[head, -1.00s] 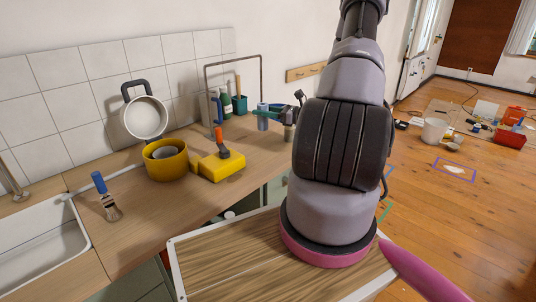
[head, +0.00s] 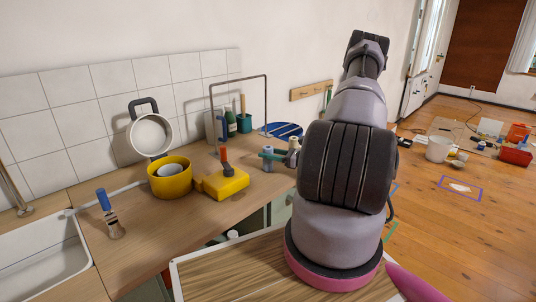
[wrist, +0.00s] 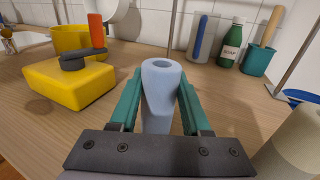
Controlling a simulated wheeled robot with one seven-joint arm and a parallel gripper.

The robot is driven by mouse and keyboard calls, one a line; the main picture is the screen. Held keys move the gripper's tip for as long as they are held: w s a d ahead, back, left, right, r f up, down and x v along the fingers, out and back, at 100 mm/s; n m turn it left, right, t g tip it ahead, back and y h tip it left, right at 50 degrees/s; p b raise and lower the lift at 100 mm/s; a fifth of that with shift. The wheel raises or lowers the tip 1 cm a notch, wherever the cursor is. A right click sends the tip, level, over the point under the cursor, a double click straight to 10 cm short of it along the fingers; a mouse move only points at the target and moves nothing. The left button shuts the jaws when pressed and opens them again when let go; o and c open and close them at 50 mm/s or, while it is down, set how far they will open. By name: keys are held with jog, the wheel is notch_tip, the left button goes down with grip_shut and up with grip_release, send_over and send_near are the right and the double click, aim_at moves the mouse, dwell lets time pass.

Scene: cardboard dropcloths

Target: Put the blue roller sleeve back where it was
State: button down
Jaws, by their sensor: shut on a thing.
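My gripper (head: 270,156) is shut on the blue roller sleeve (head: 269,164), with its teal fingers on either side. The wrist view shows the sleeve (wrist: 160,88) upright between the fingertips (wrist: 159,100), its open top end facing up. The sleeve is over the wooden counter (head: 150,235), to the right of the yellow block; its lower end is hidden in the wrist view, and I cannot tell whether it touches the counter. A cream sleeve-like cylinder (wrist: 294,146) stands close to the right of my gripper.
The yellow block (head: 225,184) with an orange-handled tool lies left of the sleeve, beside a yellow pot (head: 170,180). A blue slatted item (head: 283,130) lies behind right.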

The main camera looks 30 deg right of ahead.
jog(key=shift+f, duration=0.15)
jog(key=shift+c, duration=1.8)
grip_release()
jog(key=shift+s+d+r, duration=0.1)
jog(key=shift+r, duration=0.1)
jog(key=v, duration=1.1)
jog(key=shift+s+d, duration=0.25)
jog(key=s+a+r+n+g+h, duration=0.1)
jog(key=s+a+r+n+g, duration=0.1)
jog(key=a+r+n+g, duration=0.7)
jog(key=s+a+r+n+g+h, duration=0.1)
jog(key=s+a+r+n+g, duration=0.15)
jog(key=a+r+n, duration=0.7)
jog(key=s+a+r+n+t+h, duration=0.2)
jog(key=s+r+h, duration=0.2)
jog(key=r, duration=0.6)
jog(key=s+a+r+n+t+h, duration=0.3)
jog(key=s+r+h, duration=0.1)
jog(key=s+r, duration=0.5)
jog(key=shift+s+r, duration=0.3)
jog(key=shift+r, duration=0.4)
